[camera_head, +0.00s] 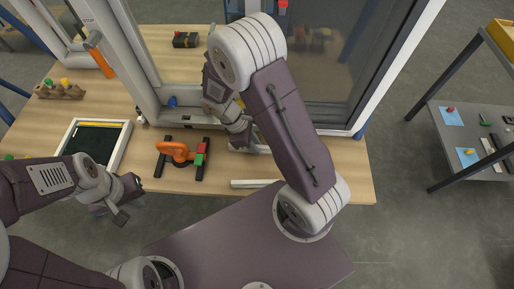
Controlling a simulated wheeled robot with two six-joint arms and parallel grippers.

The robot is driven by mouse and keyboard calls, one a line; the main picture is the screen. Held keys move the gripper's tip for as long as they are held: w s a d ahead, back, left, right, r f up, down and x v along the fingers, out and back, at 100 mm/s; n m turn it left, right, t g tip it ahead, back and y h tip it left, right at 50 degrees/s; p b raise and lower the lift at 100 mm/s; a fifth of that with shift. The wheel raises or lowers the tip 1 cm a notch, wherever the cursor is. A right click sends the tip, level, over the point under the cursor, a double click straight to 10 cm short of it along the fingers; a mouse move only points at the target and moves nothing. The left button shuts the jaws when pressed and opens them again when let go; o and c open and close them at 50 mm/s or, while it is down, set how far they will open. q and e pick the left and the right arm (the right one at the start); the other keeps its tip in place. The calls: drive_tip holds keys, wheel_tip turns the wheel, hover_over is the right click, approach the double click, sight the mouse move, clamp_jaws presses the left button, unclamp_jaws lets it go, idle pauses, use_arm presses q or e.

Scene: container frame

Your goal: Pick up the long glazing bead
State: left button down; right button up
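A pale straight strip (252,184) that looks like a glazing bead lies near the front edge of the wooden table. Its right end runs behind my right arm, so I cannot tell its full length. My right gripper (241,140) points down by the bottom rail of the window frame (190,116), behind the strip. Its fingertips are hard to make out, so I cannot tell whether it holds anything. My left gripper (127,200) is in front of the table's left part, with its two fingers apart and nothing visible between them. It is left of the strip and apart from it.
An orange tool (176,151) with black and green-red parts stands on the table (150,184) left of the strip. A white tray with a dark inside (97,143) is further left. The window frame rises behind. A grey shelf (460,170) at the right carries small parts and pale strips.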

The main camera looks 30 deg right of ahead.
sight(260, 146)
clamp_jaws()
drive_tip(key=shift+r, duration=0.15)
wheel_tip(260, 146, up, 4)
drive_tip(key=shift+w+f+p, duration=0.1)
drive_tip(key=shift+f+p, duration=0.15)
drive_tip(key=shift+p, duration=0.15)
drive_tip(key=s+a+r+p, duration=0.1)
drive_tip(key=s+a+r, duration=0.3)
drive_tip(key=s+r, duration=0.3)
drive_tip(key=s, duration=0.3)
drive_tip(key=shift+s+a, duration=0.2)
drive_tip(key=shift+s, duration=0.2)
